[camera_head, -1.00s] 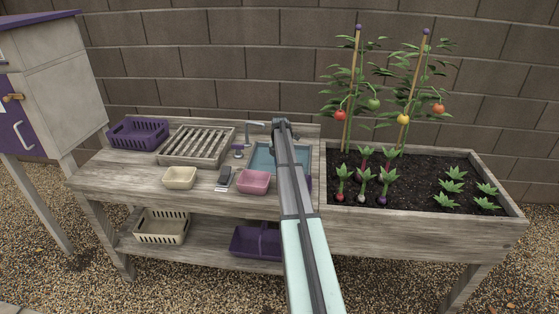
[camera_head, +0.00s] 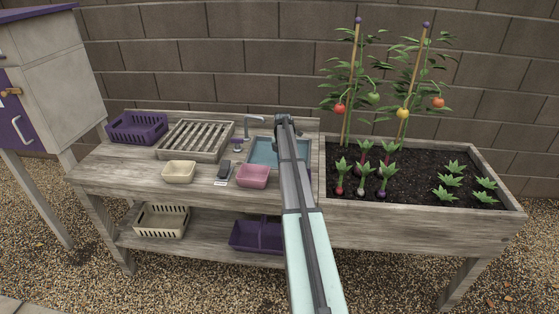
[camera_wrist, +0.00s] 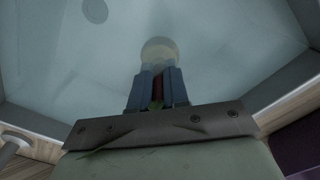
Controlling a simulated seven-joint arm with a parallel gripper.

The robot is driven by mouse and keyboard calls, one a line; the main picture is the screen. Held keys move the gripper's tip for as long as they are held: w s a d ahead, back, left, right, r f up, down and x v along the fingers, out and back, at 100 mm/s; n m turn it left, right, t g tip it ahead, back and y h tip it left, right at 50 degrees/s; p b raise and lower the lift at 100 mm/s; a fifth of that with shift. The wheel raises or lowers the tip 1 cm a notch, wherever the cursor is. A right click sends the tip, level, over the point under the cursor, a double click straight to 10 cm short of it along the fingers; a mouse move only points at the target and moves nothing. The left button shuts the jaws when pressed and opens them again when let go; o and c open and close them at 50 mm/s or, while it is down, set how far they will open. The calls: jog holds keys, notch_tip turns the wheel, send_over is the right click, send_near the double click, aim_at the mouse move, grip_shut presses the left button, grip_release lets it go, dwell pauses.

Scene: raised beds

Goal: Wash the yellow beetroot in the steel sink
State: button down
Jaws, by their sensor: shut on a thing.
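A pale, yellowish round beetroot (camera_wrist: 160,50) with a red stem and green leaf shows in the wrist view. My gripper (camera_wrist: 157,78) has its blue fingers shut on the stem, with the round root sticking out past the fingertips. The root looks hazy, as if under the bluish water in the steel sink (camera_wrist: 230,50). In the head view the sink (camera_head: 262,152) is partly covered by my arm, and my fingers and the beetroot are hidden there.
A tap (camera_head: 252,124) stands behind the sink. A pink tub (camera_head: 252,177), a cream tub (camera_head: 179,172), a dark brush-like item (camera_head: 224,170), a slatted rack (camera_head: 195,140) and a purple crate (camera_head: 137,129) lie left. The planted bed (camera_head: 420,220) is right.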

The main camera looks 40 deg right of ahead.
jog(key=shift+s+d, duration=1.25)
jog(key=w+a, duration=0.7)
dwell(0.7)
jog(key=s+d, duration=0.7)
dwell(1.3)
jog(key=w+a, duration=0.7)
dwell(1.3)
jog(key=shift+a, duration=0.1)
dwell(0.3)
